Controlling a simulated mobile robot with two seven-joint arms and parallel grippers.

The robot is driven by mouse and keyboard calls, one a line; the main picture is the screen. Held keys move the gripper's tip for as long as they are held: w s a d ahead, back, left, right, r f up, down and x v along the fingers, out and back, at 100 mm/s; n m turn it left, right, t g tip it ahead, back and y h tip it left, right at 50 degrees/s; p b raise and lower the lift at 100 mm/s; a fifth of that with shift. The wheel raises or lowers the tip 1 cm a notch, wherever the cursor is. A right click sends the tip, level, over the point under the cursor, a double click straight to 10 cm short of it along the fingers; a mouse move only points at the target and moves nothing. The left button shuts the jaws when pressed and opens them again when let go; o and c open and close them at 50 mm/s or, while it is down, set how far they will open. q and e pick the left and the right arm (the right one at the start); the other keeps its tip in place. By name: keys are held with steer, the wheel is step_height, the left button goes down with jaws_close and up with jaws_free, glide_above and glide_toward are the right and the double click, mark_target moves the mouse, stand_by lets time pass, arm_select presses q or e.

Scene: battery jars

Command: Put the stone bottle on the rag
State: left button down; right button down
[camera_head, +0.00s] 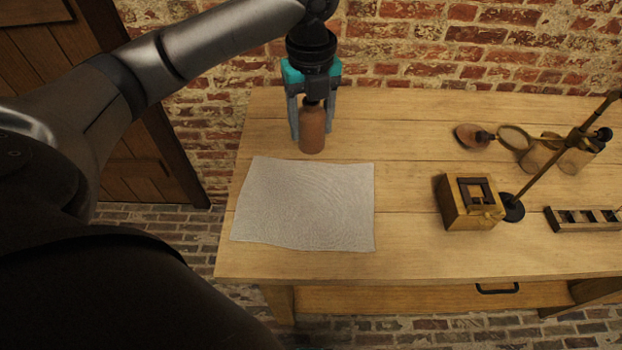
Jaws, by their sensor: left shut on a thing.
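The stone bottle (312,128) is brown and upright, just behind the far edge of the rag. My left gripper (312,112) comes down from above and is shut on the stone bottle, with a finger on each side of it. I cannot tell whether the bottle's base touches the table. The rag (304,205) is a light grey cloth lying flat and empty on the left part of the table. My right gripper is not in view.
The wooden table (408,262) has free room between the rag and a brass box (468,203). A brick wall (420,45) stands behind.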

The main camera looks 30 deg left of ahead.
arm_select(q)
step_height(320, 180, down, 18)
steer(key=b, duration=0.4)
steer(key=shift+f, duration=0.25)
steer(key=shift+f, duration=0.1)
steer(key=shift+s+f, duration=0.15)
steer(key=shift+f, duration=0.5)
steer(key=c, duration=0.6)
jaws_free()
steer(key=o, duration=0.4)
steer(key=shift+r, duration=0.15)
